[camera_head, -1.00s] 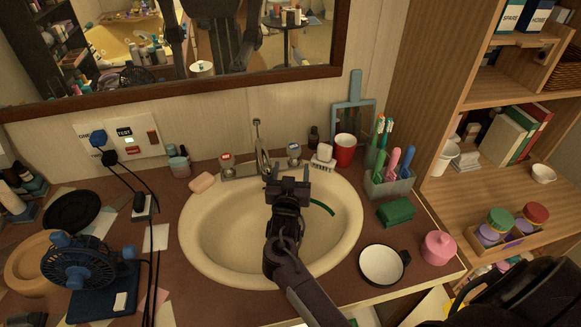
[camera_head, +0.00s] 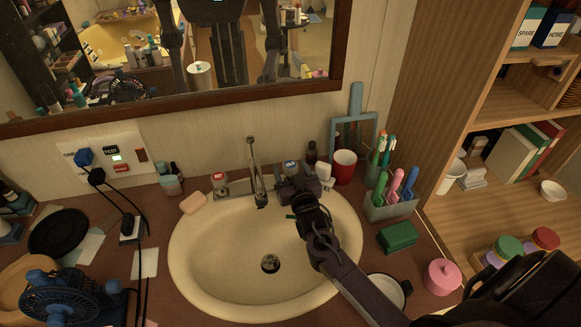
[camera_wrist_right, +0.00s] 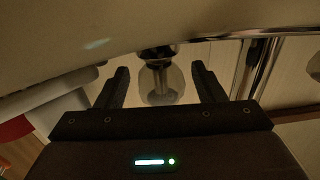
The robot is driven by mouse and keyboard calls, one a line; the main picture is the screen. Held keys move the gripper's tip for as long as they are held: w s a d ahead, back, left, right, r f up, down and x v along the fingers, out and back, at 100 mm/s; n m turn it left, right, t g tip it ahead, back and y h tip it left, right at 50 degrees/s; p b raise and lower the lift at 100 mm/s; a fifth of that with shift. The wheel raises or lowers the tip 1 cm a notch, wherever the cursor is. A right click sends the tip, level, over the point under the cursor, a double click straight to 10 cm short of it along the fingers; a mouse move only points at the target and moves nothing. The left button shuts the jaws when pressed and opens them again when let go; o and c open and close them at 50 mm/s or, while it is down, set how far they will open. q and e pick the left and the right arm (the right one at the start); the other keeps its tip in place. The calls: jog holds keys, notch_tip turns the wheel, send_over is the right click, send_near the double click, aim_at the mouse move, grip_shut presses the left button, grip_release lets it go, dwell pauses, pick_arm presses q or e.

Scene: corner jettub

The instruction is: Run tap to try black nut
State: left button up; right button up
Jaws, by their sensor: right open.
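The chrome tap spout (camera_head: 255,165) rises at the back of the cream sink (camera_head: 205,250). A small dark piece (camera_head: 261,205) sits at the spout's lower end; I cannot tell for sure that it is the black nut. The red-marked tap handle (camera_head: 218,180) is left of the spout and the blue-marked handle (camera_head: 290,167) right of it. My right gripper (camera_head: 292,182) is open at the blue-marked handle. In the right wrist view, a clear knob (camera_wrist_right: 160,84) stands between its open fingers, with gaps on both sides. My left gripper is not in view.
Soap (camera_head: 193,203) lies left of the tap. A red cup (camera_head: 343,165), a brush holder (camera_head: 390,205) and a green block (camera_head: 397,237) stand close on the right. The dark drain (camera_head: 270,264) shows in the open basin. A blue fan (camera_head: 60,300) is front left.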

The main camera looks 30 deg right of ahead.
jog(key=shift+w+r, duration=0.1)
jog(key=shift+w, duration=0.05)
jog(key=shift+c, duration=0.3)
jog(key=c, duration=0.9)
jog(key=m+g+h+b, duration=0.1)
jog(key=m+h, duration=0.1)
jog(key=h, duration=0.1)
jog(key=shift+w+a, duration=0.1)
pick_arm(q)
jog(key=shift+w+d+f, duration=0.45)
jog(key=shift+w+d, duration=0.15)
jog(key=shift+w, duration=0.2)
pick_arm(e)
jog(key=shift+m+g+h, duration=0.3)
jog(key=shift+m+h, duration=0.2)
jog(key=shift+h, duration=0.2)
jog(key=o, duration=1)
jog(key=shift+c, duration=0.2)
